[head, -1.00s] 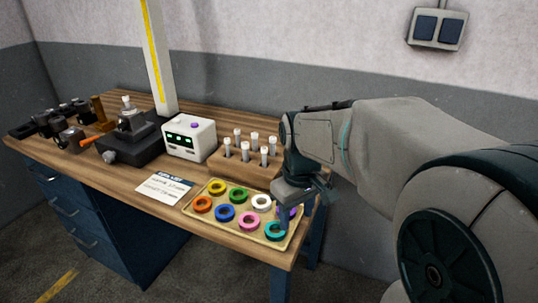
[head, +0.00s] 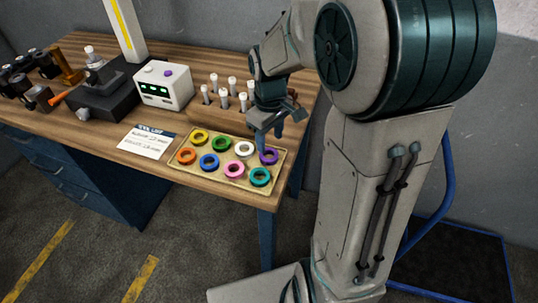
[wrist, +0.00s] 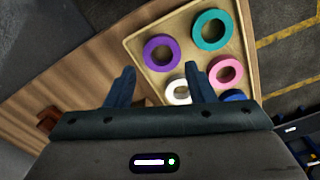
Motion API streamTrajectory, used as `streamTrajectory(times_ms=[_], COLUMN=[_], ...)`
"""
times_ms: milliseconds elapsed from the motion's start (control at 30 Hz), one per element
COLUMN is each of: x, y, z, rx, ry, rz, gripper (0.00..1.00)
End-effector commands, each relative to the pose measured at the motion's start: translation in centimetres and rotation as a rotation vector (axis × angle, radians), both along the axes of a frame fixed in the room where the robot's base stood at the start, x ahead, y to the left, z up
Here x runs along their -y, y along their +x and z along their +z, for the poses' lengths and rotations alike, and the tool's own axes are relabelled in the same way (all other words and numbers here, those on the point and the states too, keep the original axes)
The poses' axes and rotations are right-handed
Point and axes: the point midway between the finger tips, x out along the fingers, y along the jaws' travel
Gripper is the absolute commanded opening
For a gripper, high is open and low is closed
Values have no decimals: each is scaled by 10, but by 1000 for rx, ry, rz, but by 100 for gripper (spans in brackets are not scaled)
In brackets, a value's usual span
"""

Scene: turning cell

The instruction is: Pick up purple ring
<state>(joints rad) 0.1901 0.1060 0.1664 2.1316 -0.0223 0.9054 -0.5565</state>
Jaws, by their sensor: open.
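The purple ring (head: 268,156) lies flat at the back right of a shallow tan tray (head: 232,184) on the wooden bench. It also shows in the wrist view (wrist: 148,48), ahead of the fingers and near the tray's rim. My gripper (head: 270,133) is above the back right of the tray, over the purple ring in the head view. In the wrist view its two fingers (wrist: 158,78) are spread apart with nothing between them at the tips. The ring seems clear of both fingers.
Several other rings share the tray, including a white ring (head: 244,149) and a teal ring (head: 260,176) close to the purple one. A wooden block with white-topped pegs (head: 207,115) stands behind the tray. A white device (head: 165,88) and a printed card (head: 147,142) are to the left.

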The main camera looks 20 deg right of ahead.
Motion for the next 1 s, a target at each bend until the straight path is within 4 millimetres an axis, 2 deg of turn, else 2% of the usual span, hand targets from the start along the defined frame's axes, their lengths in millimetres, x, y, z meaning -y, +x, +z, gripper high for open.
streamTrajectory(times_ms=[400,667,700,800,1000], x=[-1,-1,-1,-1,-1], y=[-5,-5,-5,-5,-4], z=[-50,-53,-53,-53,-53], rx=[-3,0,0,0,0], ry=[1,0,0,0,0], rz=[4,4,4,4,4], gripper=[49,49,46,22,21])
